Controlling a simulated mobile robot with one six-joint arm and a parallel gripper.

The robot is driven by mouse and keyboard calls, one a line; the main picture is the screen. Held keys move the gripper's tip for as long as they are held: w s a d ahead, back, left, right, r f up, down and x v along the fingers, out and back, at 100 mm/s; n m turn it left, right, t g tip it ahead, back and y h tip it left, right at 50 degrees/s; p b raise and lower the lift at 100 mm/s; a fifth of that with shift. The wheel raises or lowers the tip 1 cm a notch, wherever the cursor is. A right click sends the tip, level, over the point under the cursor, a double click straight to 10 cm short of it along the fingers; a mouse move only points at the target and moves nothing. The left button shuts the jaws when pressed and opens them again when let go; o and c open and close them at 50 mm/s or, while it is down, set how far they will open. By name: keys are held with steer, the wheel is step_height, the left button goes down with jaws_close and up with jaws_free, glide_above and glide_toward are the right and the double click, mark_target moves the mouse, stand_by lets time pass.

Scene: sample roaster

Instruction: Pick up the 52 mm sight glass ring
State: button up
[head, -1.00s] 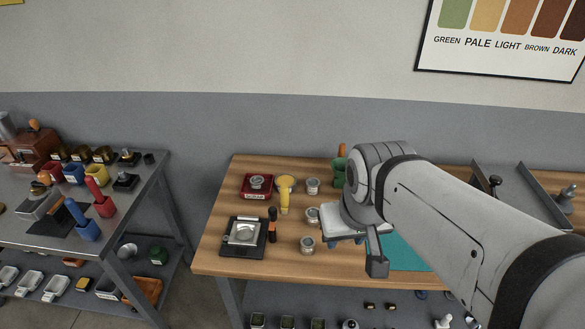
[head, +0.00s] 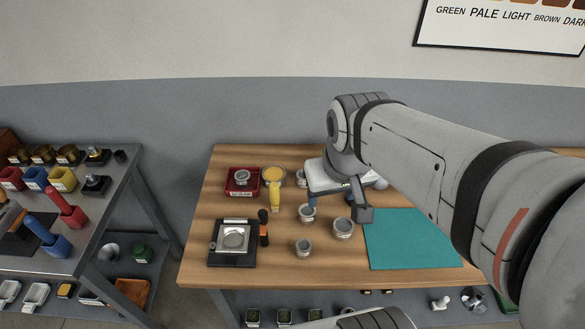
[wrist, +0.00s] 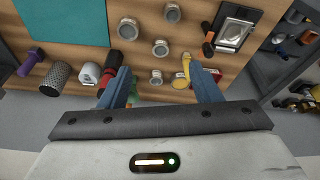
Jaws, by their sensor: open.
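Several silver rings with glass faces stand on the wooden table; their size markings are too small to read, so I cannot tell which is 52 mm. One widest-looking ring (head: 342,229) is by the teal mat, also in the wrist view (wrist: 128,29). A middle ring (head: 306,213) shows in the wrist view (wrist: 161,48). A front ring (head: 303,247) shows there too (wrist: 172,13). Another ring (head: 241,177) sits in the red tray. My gripper (wrist: 160,72) is open and empty above the table.
The red tray (head: 230,190), yellow-handled tool (head: 275,195) and black-framed device (head: 217,257) are left of the rings. The teal mat (head: 410,240) is clear at right. In the wrist view, a mesh cylinder (wrist: 55,77) and red-black object (wrist: 110,68) stand left of the gripper.

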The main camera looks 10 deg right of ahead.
steer(key=shift+o, duration=1.4)
steer(key=w+f+n+g+b, duration=0.1)
steer(key=w+f+n, duration=0.1)
steer(key=w+f, duration=0.5)
steer(key=w, duration=0.2)
steer(key=shift+w+d+f+g+b, duration=0.25)
steer(key=shift+w+d+g+b, duration=0.05)
steer(key=n+g+b, duration=0.1)
steer(key=n, duration=0.2)
glide_toward(308, 210)
steer(key=shift+d+f, duration=0.1)
steer(key=shift+d, duration=0.15)
steer(key=shift+w+f, duration=0.2)
steer(key=shift+f, duration=0.5)
steer(key=shift+s+a+f+p, duration=0.1)
steer(key=shift+a+f+p, duration=0.15)
steer(key=shift+f, duration=1.5)
steer(key=shift+a+f+p, duration=0.1)
steer(key=shift+f+p, duration=0.1)
steer(key=shift+f, duration=1.55)
steer(key=shift+c, duration=0.5)
steer(key=c, duration=1)
